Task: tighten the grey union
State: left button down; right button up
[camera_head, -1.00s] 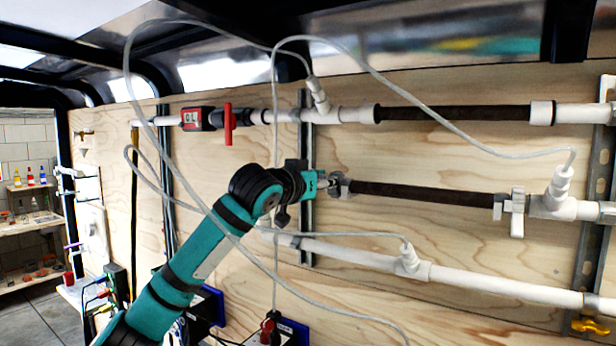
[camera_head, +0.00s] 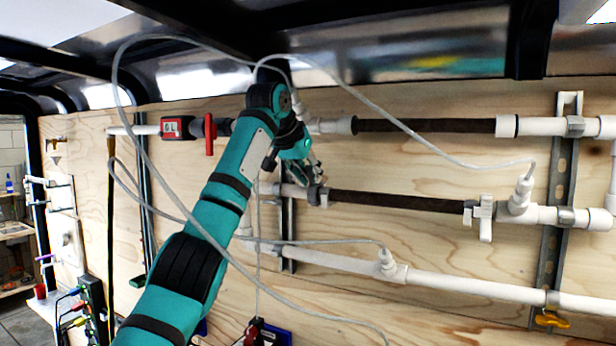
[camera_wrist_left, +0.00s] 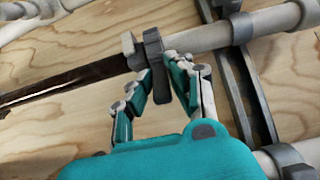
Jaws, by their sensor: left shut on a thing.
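The grey union (camera_head: 317,193) sits at the left end of the middle dark filter tube (camera_head: 395,201). In the left wrist view the grey union (camera_wrist_left: 153,50) shows as a winged collar between the tube and a white pipe. My left gripper (camera_head: 312,176) reaches it from the upper left. In the left wrist view the fingers of my left gripper (camera_wrist_left: 161,76) are on either side of a wing of the union, shut on it. The fingers partly hide the union in the head view. My right gripper is not in view.
A pale winged union (camera_head: 480,212) is at the tube's right end. An upper pipe line with a dark tube (camera_head: 425,126) and red valve handle (camera_head: 209,135) runs above, a white pipe (camera_head: 470,285) below. A thin clear hose (camera_head: 410,122) loops across my arm.

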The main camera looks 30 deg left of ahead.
pick_arm(q)
jog(key=shift+w, duration=0.1)
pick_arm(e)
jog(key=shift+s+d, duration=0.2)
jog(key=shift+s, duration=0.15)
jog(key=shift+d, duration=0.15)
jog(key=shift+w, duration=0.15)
pick_arm(q)
jog(key=c, duration=1.2)
grip_release()
jog(key=shift+w, duration=0.15)
jog(key=shift+c, duration=0.2)
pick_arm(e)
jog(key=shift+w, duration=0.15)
pick_arm(q)
jog(key=shift+r, duration=0.1)
jog(key=a+v, duration=0.1)
jog(key=v, duration=1)
jog(key=shift+d+r, duration=0.35)
jog(key=shift+d, duration=0.15)
